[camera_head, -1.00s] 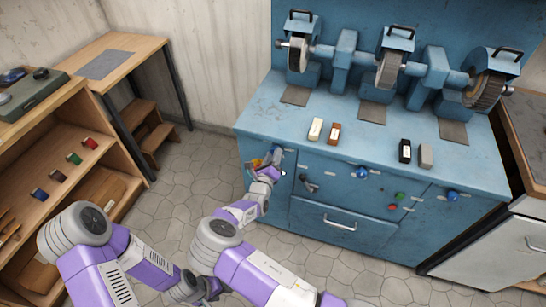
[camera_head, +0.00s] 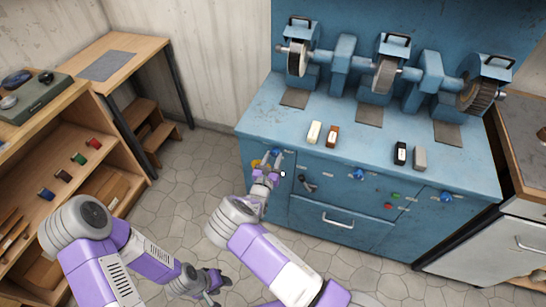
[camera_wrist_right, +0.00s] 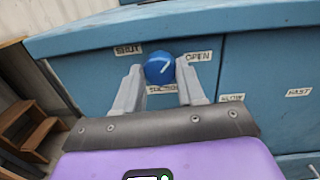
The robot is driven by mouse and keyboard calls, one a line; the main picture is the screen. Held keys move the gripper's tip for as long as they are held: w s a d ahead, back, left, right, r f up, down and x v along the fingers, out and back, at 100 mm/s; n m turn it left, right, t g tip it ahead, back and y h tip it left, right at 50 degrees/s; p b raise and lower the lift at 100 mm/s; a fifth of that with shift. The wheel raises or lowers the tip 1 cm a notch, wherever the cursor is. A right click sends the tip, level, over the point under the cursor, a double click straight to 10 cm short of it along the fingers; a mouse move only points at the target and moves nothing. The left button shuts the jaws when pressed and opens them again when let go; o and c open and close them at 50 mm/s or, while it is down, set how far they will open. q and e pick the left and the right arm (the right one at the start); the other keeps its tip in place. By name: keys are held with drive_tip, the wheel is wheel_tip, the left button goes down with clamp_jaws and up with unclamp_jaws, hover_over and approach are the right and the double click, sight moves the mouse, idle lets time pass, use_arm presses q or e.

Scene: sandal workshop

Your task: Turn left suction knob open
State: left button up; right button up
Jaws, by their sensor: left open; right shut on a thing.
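The left suction knob is a round blue knob (camera_wrist_right: 159,68) on the front of the blue machine cabinet (camera_head: 340,190). In the right wrist view, a SHUT label is at its upper left, OPEN at its right and SUCTION below. Its white mark slants to the upper right, towards the OPEN side. My right gripper (camera_head: 270,158) is shut on this knob, with one finger on each side in the right wrist view (camera_wrist_right: 160,80). In the head view the fingers largely hide the knob. My left gripper (camera_head: 215,281) is open and empty, low over the floor.
More blue knobs (camera_head: 358,174) and a black lever (camera_head: 306,182) are on the cabinet front, right of my right gripper. Grinding wheels (camera_head: 384,74) and several small blocks are on top.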

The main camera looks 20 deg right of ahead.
drive_tip(key=m, duration=0.4)
drive_tip(key=shift+m, duration=0.4)
drive_tip(key=m, duration=0.5)
drive_tip(key=shift+f+h, duration=0.1)
drive_tip(key=shift+h, duration=0.2)
drive_tip(key=o, duration=1.1)
drive_tip(key=shift+c, duration=0.2)
drive_tip(key=p+v, duration=0.1)
drive_tip(key=v, duration=0.6)
drive_tip(key=shift+s+a, duration=0.25)
